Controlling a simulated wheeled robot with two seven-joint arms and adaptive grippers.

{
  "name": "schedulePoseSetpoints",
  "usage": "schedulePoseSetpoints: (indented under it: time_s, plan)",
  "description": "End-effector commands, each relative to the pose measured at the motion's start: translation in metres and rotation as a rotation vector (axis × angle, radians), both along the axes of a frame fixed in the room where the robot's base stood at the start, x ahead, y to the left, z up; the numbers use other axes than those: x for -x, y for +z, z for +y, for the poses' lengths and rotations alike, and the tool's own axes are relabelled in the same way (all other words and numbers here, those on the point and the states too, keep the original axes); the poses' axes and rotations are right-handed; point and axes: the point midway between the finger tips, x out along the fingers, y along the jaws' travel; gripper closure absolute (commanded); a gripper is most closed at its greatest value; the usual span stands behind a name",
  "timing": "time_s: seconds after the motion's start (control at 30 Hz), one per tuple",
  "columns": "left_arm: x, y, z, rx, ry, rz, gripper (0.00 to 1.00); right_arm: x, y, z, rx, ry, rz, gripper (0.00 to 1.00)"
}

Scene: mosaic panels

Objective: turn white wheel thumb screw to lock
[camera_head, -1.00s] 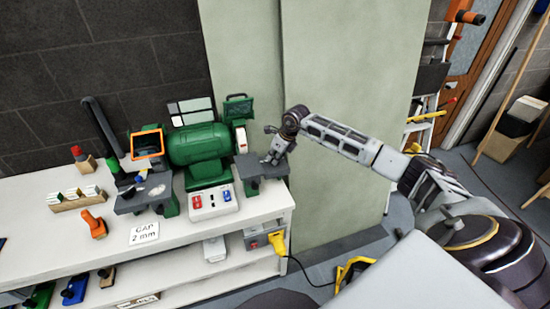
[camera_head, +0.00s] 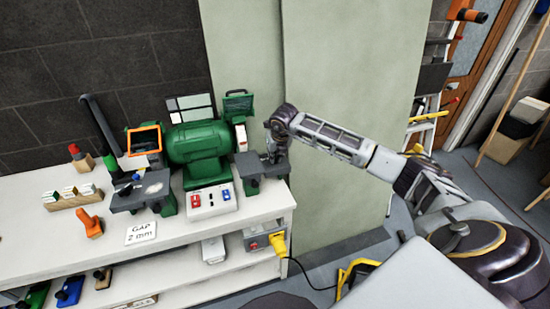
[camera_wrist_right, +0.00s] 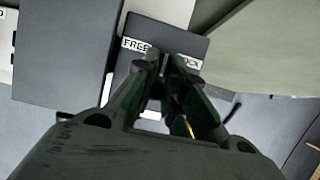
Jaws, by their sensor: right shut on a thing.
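The green bench grinder (camera_head: 200,142) stands on the white bench. Its white wheel (camera_head: 241,137) is on the right side, with a dark grey tool rest (camera_head: 250,186) in front. The wrist view shows a dark grey surface (camera_wrist_right: 70,70) with a FREE label (camera_wrist_right: 135,44) and a partly covered LOCK label (camera_wrist_right: 189,62). My right gripper (camera_wrist_right: 165,72) is shut between these labels, on what seems to be the thumb screw; the fingers hide it. In the head view my right gripper (camera_head: 271,156) is at the right tool rest. My left gripper is not in view.
A switch box (camera_head: 211,201) with red and blue parts sits before the grinder. A GAP 2 mm card (camera_head: 141,233), an orange tool (camera_head: 91,224) and a wooden block holder (camera_head: 73,197) lie to the left.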

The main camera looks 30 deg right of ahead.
Motion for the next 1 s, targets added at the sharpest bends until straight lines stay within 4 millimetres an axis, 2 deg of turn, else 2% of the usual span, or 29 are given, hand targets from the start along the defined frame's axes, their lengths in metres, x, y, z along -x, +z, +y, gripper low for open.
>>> schedulePoseSetpoints:
  time_s: [0.2,0.63,1.0]
  plan:
    - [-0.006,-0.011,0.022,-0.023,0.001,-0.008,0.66,-0.002,0.000,0.001,0.000,-0.150,-0.004,1.00]
    - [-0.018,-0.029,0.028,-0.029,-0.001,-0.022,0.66,-0.003,0.000,0.002,-0.001,-0.479,-0.004,1.00]
    - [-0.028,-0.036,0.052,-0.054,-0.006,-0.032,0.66,-0.003,0.001,0.003,-0.001,-0.726,-0.003,1.00]
